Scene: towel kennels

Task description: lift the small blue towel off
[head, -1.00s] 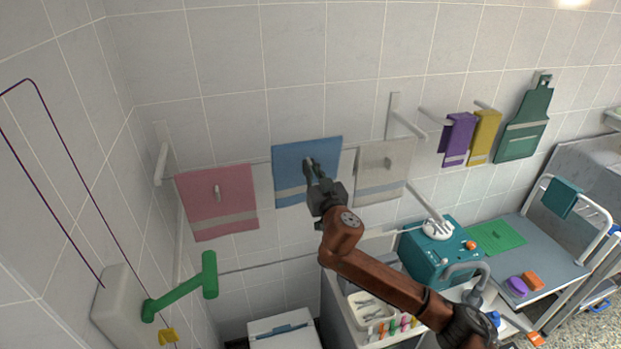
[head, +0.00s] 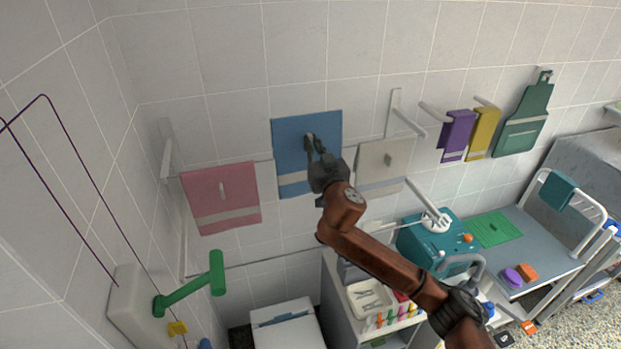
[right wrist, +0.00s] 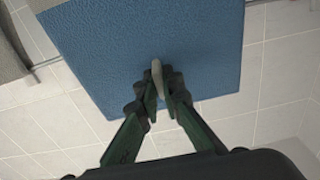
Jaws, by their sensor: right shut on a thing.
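The small blue towel (head: 293,165) hangs in the middle of the wall, between a pink towel and a grey-white towel, and now sits higher than both. It also fills the upper left of the right wrist view (right wrist: 110,50). My right gripper (head: 313,142) is at the towel's front, shut on the pale tab (right wrist: 156,70) on its face. The fingers show in the right wrist view (right wrist: 160,88). Whether the towel still touches the rail behind it cannot be told. My left gripper is not in view.
The pink towel (head: 222,198) and the grey-white towel (head: 385,165) hang on either side. Bare tile lies above.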

